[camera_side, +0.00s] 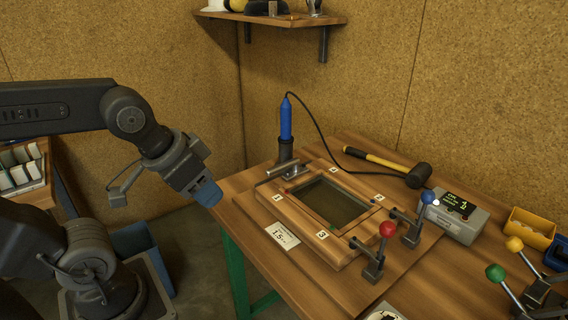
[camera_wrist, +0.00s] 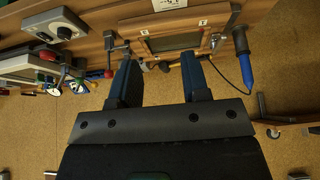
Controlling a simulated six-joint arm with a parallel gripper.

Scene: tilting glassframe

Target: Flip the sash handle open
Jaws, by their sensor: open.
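The wooden sash frame (camera_side: 293,212) with a dark glass pane (camera_side: 332,204) lies flat on a wooden board on the bench. It also shows at the top of the wrist view (camera_wrist: 204,40). A grey metal lever (camera_side: 283,168), which looks like the sash handle, sits at the frame's back-left corner, its bar lying roughly level. In the wrist view a grey metal part (camera_wrist: 215,41) near that corner is too small to read. My gripper (camera_side: 207,192) is left of the frame, above the floor and apart from the lever. Its blue fingers (camera_wrist: 160,75) are spread and empty.
A blue-handled iron (camera_side: 286,120) stands behind the lever with a black cable. A red-knobbed clamp (camera_side: 387,230) and blue-knobbed clamp (camera_side: 427,198) stand right of the frame. Space between gripper and bench is clear.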

